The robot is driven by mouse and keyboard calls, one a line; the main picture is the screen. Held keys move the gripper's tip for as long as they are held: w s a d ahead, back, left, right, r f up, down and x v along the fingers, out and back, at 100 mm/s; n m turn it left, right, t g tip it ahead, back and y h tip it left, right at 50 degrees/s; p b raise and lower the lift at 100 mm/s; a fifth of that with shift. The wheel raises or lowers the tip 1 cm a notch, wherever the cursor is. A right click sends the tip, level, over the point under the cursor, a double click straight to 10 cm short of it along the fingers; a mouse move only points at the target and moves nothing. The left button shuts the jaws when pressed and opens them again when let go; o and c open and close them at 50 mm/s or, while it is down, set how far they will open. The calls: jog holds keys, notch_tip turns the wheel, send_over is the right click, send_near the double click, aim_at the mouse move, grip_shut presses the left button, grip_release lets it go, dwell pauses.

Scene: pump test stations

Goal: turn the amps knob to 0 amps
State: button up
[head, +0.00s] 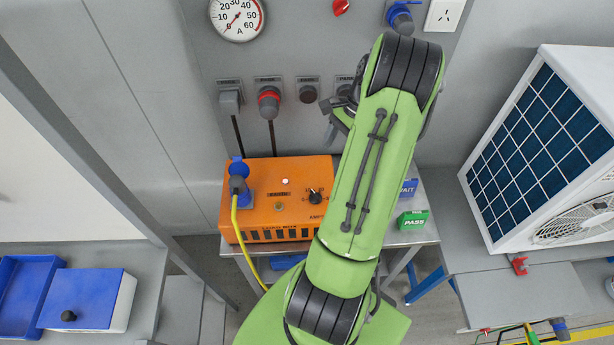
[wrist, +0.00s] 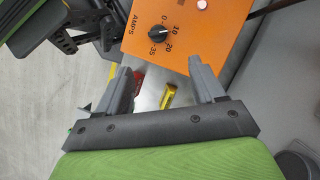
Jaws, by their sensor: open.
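The amps knob (wrist: 155,35) is a small black dial on the top of an orange box (wrist: 207,25). In the wrist view its scale reads 0, 10, 20, 35, and its white pointer mark seems to lie between 10 and 20. The knob also shows in the head view (head: 314,197), at the right side of the orange box (head: 265,180). My gripper (wrist: 158,66) is open and empty, its two grey fingers apart, with the knob beyond the fingertips and not touched. In the head view my green arm hides most of my gripper.
A round amps gauge (head: 237,17) on the grey wall has its red needle near 0. A green PASS block (head: 412,220) and a blue WAIT block (head: 408,187) stand right. A white solar-panelled unit (head: 545,150) stands far right.

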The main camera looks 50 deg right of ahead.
aim_at(316, 194)
jog(key=x, duration=1.4)
jog(key=shift+s+a+f+b, duration=0.2)
jog(key=shift+a+b, duration=0.1)
jog(key=shift+w+f, duration=0.1)
jog(key=shift+f, duration=0.25)
jog(key=shift+c, duration=0.3)
jog(key=c, duration=1)
